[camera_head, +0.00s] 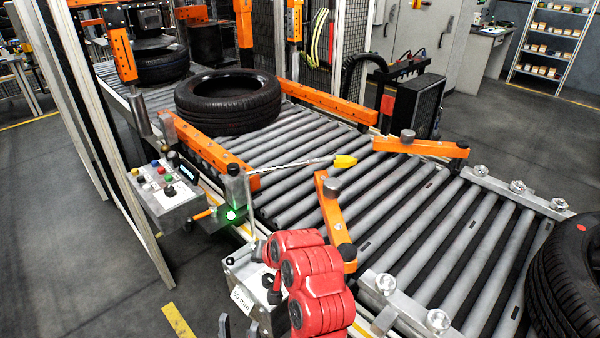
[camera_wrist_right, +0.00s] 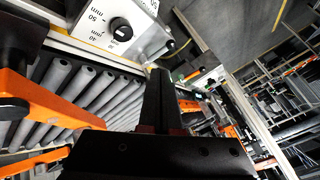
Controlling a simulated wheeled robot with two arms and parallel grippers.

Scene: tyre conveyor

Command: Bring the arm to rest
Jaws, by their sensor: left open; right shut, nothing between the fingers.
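My left gripper (camera_head: 238,325) shows only as two dark fingertips at the bottom edge of the head view. In that view the box with a black knob and millimetre marks (camera_wrist_right: 122,30) lies beyond and to the left of the fingertips. I cannot make out the right gripper's fingers in the head view.
A roller conveyor (camera_head: 300,208) with orange guides (camera_head: 336,220) crosses the scene. One tyre (camera_head: 228,102) lies on it, another (camera_head: 572,275) is at the right edge. A button panel (camera_head: 165,190) stands on the left. Floor at lower left (camera_head: 80,270) is clear.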

